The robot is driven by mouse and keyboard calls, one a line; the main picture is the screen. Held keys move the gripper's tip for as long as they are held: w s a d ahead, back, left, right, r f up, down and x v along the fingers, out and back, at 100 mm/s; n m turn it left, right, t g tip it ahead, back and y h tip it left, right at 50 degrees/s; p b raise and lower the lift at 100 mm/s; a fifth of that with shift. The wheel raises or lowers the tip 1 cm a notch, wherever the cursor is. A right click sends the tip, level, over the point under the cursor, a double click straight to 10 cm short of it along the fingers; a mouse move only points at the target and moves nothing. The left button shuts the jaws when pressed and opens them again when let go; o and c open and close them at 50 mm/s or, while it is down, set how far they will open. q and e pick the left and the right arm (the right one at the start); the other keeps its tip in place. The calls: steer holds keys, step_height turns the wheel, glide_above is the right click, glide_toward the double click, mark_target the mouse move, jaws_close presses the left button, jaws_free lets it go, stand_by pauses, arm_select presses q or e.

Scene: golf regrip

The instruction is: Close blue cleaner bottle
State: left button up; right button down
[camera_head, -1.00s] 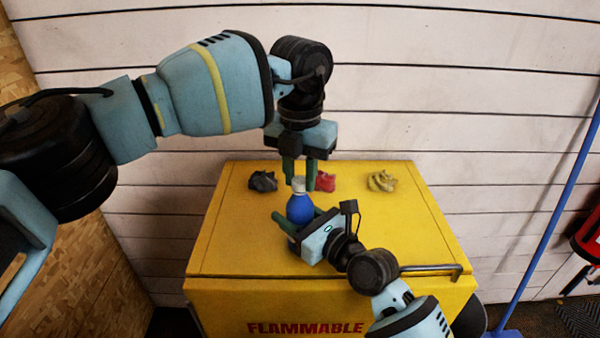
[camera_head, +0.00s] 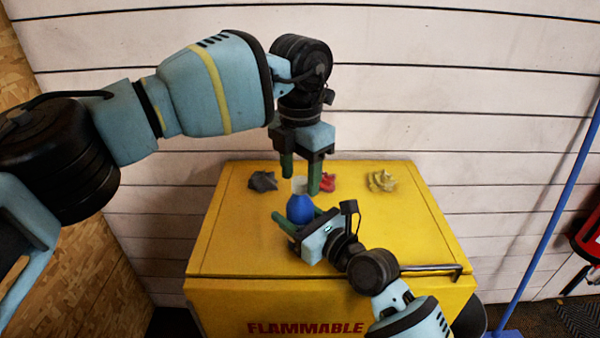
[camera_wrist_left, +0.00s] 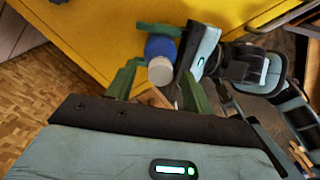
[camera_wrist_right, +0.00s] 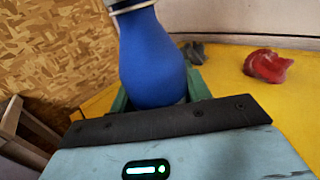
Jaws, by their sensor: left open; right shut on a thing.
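The blue cleaner bottle (camera_head: 300,209) is upright above the yellow cabinet top, with its white-grey cap (camera_head: 299,186) on its neck. My right gripper (camera_head: 297,219) is shut on the bottle's body from the right; the bottle also fills the middle of the right wrist view (camera_wrist_right: 152,60). My left gripper (camera_head: 300,178) points down from above, open, with its green fingers on either side of the cap and apart from it. In the left wrist view the cap (camera_wrist_left: 161,71) lies between and beyond the fingertips, with the blue body (camera_wrist_left: 160,46) behind it.
The yellow cabinet (camera_head: 230,240) marked FLAMMABLE stands below. Crumpled dark (camera_head: 262,181), red (camera_head: 328,182) and tan (camera_head: 382,180) rags lie along its back. A blue pole (camera_head: 560,200) stands at the right. The cabinet top's right side is clear.

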arm_select(q)
step_height(320, 180, up, 12)
stand_by(0.5)
steer(key=shift+f, duration=0.1)
arm_select(e)
steer(key=c, duration=0.6)
jaws_free()
arm_select(q)
steer(key=shift+s+r, duration=0.1)
steer(key=shift+r, duration=0.45)
arm_select(e)
steer(key=shift+v, duration=3.9)
arm_select(q)
steer(key=shift+f, duration=0.1)
arm_select(e)
steer(key=shift+d, duration=0.1)
